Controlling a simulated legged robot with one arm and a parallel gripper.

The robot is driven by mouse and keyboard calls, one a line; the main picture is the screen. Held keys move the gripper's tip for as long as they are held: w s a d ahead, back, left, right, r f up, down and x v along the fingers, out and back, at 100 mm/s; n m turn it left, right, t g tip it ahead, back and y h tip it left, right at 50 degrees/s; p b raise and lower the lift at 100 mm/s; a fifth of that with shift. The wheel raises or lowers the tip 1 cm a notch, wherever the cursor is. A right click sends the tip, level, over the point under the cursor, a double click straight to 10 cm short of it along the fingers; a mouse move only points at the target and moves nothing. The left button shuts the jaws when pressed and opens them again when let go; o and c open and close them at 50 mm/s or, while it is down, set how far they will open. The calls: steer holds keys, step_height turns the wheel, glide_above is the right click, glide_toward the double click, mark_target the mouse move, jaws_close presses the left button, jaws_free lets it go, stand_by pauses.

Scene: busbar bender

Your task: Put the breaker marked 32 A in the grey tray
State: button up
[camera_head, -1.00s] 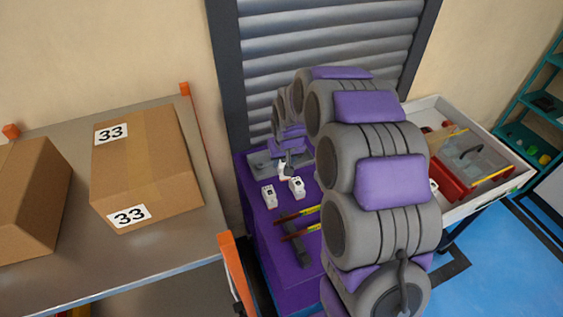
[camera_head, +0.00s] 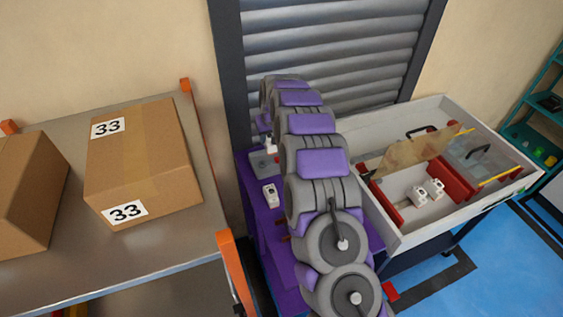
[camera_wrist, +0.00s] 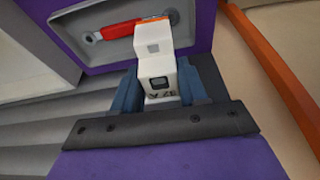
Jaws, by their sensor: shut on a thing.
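My gripper (camera_wrist: 160,95) is shut on a white breaker (camera_wrist: 160,70). Its dark printed mark appears upside down and looks like 32 A. In the head view the held breaker (camera_head: 271,146) shows small beside my arm, at the back of the purple bench. A shallow grey tray (camera_head: 261,166) lies on the bench just in front of it. In the wrist view the grey tray (camera_wrist: 82,50) shows past the breaker, with a red-handled thing in it. The breaker looks apart from the tray, but its height is hard to tell. Another white breaker (camera_head: 271,195) stands on the bench.
A pale open drawer-like bench (camera_head: 395,243) at right holds two white breakers (camera_head: 428,191), red parts and a clear box. A shelf (camera_head: 150,265) with cardboard boxes (camera_head: 150,160) and orange posts stands close at left. A shutter (camera_head: 330,50) is behind.

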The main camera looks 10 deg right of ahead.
steer(key=shift+w+d+f, duration=0.1)
steer(key=shift+w+f, duration=0.2)
steer(key=shift+w, duration=0.2)
steer(key=shift+w+f, duration=0.3)
steer(key=shift+w, duration=0.2)
steer(key=shift+w+f, duration=0.1)
steer(key=shift+f, duration=0.1)
steer(key=f, duration=0.2)
steer(key=f+b, duration=0.1)
steer(key=f, duration=0.3)
steer(key=shift+a+f+b, duration=0.1)
steer(key=shift+a+b, duration=0.2)
steer(key=shift+b, duration=0.05)
step_height(320, 180, down, 4)
steer(key=shift+d+r+b, duration=0.1)
steer(key=shift+r+b, duration=0.15)
steer(key=shift+b, duration=0.15)
steer(key=o, duration=1.1)
steer(key=shift+o, duration=0.6)
